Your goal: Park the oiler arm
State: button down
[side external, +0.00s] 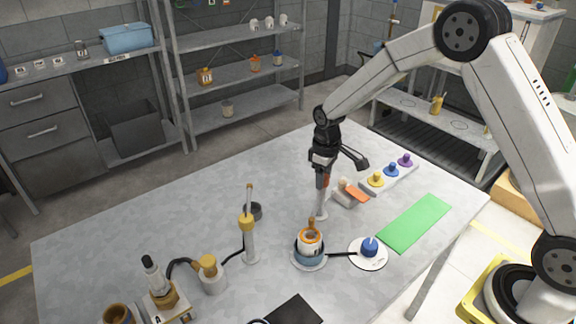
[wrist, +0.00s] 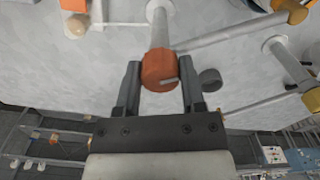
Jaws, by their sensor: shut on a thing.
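My gripper (side external: 324,182) is upright over the middle of the table, shut on an orange knob. In the wrist view the orange knob (wrist: 160,71) sits between the two fingers. A pale post (side external: 321,208) stands below the gripper in the side view, and its pale shaft (wrist: 160,28) shows behind the knob in the wrist view. A pale rod (wrist: 228,33) extends to the right from beside the post in the wrist view. I cannot tell for sure which part is the oiler arm. Another post with a yellow collar (side external: 247,224) stands to the left.
A white disc with a blue knob (side external: 370,247) and a green mat (side external: 415,222) lie to the right. Yellow, blue and purple knobs stand behind.

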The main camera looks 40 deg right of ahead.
jog(key=shift+m, duration=0.3)
jog(key=m, duration=0.8)
jog(key=shift+a+m, duration=0.1)
jog(key=shift+m, duration=0.3)
jog(key=m, duration=0.4)
jog(key=shift+m, duration=0.3)
jog(key=shift+w+a+m, duration=0.1)
jog(key=shift+m, duration=2)
jog(key=shift+c, duration=1)
grip_release()
jog(key=shift+r, duration=0.1)
